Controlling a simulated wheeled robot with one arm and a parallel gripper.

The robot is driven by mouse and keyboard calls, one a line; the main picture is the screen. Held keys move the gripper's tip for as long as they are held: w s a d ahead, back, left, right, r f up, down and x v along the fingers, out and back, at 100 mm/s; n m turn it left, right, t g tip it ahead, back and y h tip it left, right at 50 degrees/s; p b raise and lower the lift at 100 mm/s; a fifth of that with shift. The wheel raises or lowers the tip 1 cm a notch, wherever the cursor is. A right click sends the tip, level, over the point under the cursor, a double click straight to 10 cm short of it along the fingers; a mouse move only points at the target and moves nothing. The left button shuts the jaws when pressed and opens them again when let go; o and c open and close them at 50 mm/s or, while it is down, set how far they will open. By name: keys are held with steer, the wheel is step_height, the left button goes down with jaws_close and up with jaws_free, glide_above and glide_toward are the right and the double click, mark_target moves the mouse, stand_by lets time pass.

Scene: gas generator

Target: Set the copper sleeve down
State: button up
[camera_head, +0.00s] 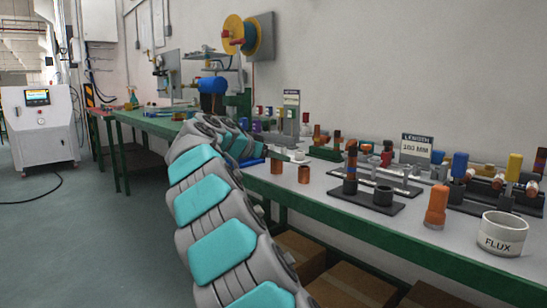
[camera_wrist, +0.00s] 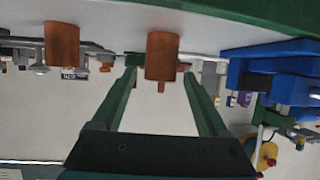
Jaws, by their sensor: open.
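Two copper sleeves stand upright on the grey bench top in the head view, the left one (camera_head: 277,166) close to the end of my arm and the other (camera_head: 304,174) a little to its right. The wrist view appears upside down. In it one copper sleeve (camera_wrist: 162,55) stands in line with the gap between the fingertips of my gripper (camera_wrist: 160,77), and the second sleeve (camera_wrist: 62,44) stands outside it to the left. My gripper is open, with a finger on each side of the gap and no visible contact. My arm hides most of the gripper in the head view.
A black rack with dark cups (camera_head: 375,197), an orange bottle (camera_head: 436,207) and a white FLUX pot (camera_head: 502,233) stand to the right. A blue object (camera_wrist: 270,72) is right of my gripper in the wrist view. Bare bench lies in front of the sleeves.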

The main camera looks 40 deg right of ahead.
steer(key=shift+r+p, duration=0.3)
steer(key=v, duration=1.2)
steer(key=shift+b, duration=0.4)
